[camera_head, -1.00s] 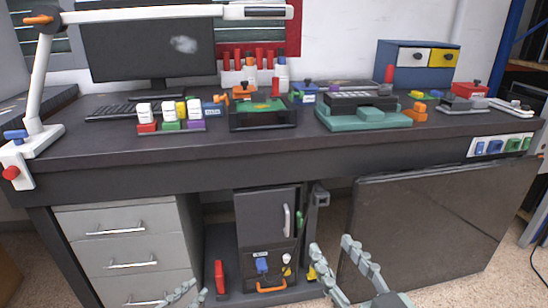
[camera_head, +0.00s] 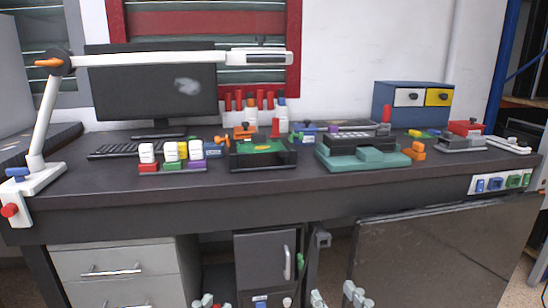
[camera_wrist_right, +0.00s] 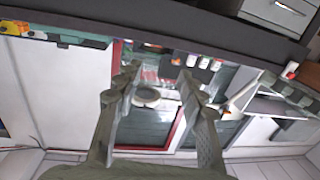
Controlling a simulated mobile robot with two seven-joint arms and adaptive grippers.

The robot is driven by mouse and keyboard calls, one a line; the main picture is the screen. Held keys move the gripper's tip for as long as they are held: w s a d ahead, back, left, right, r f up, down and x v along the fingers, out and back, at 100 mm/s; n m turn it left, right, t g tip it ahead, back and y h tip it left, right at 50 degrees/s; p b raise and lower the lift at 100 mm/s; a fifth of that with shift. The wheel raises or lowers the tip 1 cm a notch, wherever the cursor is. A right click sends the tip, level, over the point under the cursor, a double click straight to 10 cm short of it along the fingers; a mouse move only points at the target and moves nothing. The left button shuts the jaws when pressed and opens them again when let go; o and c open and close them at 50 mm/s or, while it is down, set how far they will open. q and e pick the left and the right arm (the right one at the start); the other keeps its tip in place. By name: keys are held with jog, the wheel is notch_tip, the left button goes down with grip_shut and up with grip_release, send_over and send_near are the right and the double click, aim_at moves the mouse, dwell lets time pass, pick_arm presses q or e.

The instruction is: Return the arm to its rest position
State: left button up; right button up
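My right gripper (camera_head: 337,297) shows at the bottom edge of the head view, below the desk front, with its two grey fingertips apart. In the right wrist view the right gripper (camera_wrist_right: 158,72) is open, with nothing between its fingers. My left gripper (camera_head: 210,301) shows only as small fingertips at the bottom edge of the head view, left of the right one. Most of it is cut off by the frame, and I cannot tell whether it is open. Both grippers appear in front of the desk, clear of the things on top.
The dark desk (camera_head: 300,192) carries a monitor (camera_head: 155,91), a lamp (camera_head: 45,120), a green fixture (camera_head: 362,158) and a blue drawer box (camera_head: 412,106). Below are grey drawers (camera_head: 115,262), a small cabinet (camera_head: 262,262) and a large dark panel (camera_head: 440,255) leaning at the right.

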pick_arm(q)
jog(key=a+f+n+g+y+p, duration=0.3)
jog(key=a+f+g+y+p, duration=0.3)
jog(key=f, duration=0.8)
pick_arm(e)
jog(key=s+d+f+g+h, duration=0.1)
jog(key=d+f+g+h, duration=0.2)
jog(key=f, duration=0.5)
jog(key=d+f+g+h, duration=0.1)
jog(key=d+f+g, duration=0.3)
jog(key=f, duration=0.4)
pick_arm(q)
jog(key=s+a+f+n+g+y+p, duration=0.1)
jog(key=s+a+f+g+p, duration=0.2)
jog(key=s+a+f+g, duration=0.4)
jog(key=s+a+f, duration=0.4)
jog(key=shift+s+f+n+y+p, duration=0.15)
jog(key=shift+f+n+y+p, duration=0.15)
jog(key=shift+y+p, duration=0.1)
pick_arm(e)
jog(key=s+d+f+m+g+h, duration=0.2)
jog(key=s+d+f+g, duration=0.5)
jog(key=s+d+f, duration=0.3)
jog(key=shift+s+f+h, duration=0.3)
jog(key=shift+s+f, duration=0.3)
jog(key=shift+s, duration=0.05)
